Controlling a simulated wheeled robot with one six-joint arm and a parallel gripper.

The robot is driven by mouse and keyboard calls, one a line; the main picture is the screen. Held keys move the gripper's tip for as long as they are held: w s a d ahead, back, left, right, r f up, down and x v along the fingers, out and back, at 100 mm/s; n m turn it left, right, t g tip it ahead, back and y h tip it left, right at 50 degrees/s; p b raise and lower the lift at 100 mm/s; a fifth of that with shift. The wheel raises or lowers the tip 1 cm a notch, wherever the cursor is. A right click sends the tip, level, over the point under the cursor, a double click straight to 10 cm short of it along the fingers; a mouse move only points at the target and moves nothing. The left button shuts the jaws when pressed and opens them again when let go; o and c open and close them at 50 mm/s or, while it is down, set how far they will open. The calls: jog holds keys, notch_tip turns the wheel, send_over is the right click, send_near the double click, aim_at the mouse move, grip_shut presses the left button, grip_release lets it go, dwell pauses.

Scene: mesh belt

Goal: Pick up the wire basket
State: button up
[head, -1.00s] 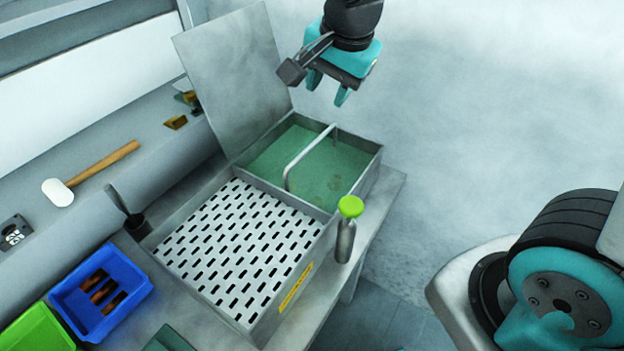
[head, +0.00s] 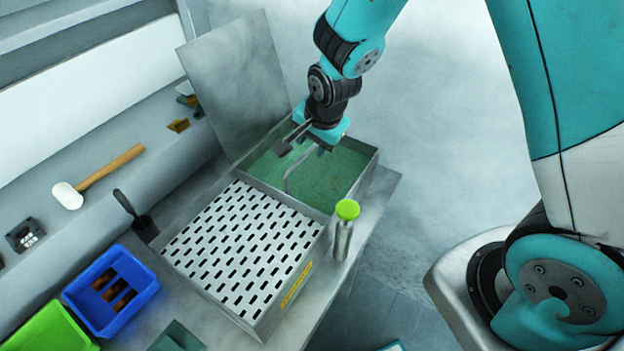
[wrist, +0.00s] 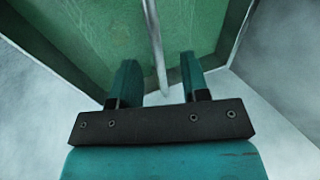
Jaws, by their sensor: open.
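The wire basket shows mainly as a thin grey arched handle (head: 289,180) over the green-filled tank (head: 367,170); its body is hard to make out under the green surface. My gripper (head: 322,150) is above the tank, over the handle, and hides part of it. In the wrist view, the two teal fingers (wrist: 159,72) are apart and empty. The handle bar (wrist: 154,40) runs lengthwise in the picture and shows between the fingers, nearer the middle. I cannot tell how far below the fingertips it lies.
A raised metal lid (head: 233,85) stands behind the tank. A slotted white plate (head: 240,245) lies in front, with a green-capped bottle (head: 343,240) at its right. A blue bin (head: 110,290), a green bin (head: 45,330) and a mallet (head: 105,175) are at left.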

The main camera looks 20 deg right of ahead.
aim_at(312, 148)
jog(key=shift+p+x, duration=0.35)
jog(key=shift+x, duration=1.2)
grip_shut()
jog(key=shift+r, duration=0.1)
notch_tip(312, 148, up, 20)
jog(key=b, duration=0.3)
jog(key=shift+b, duration=0.4)
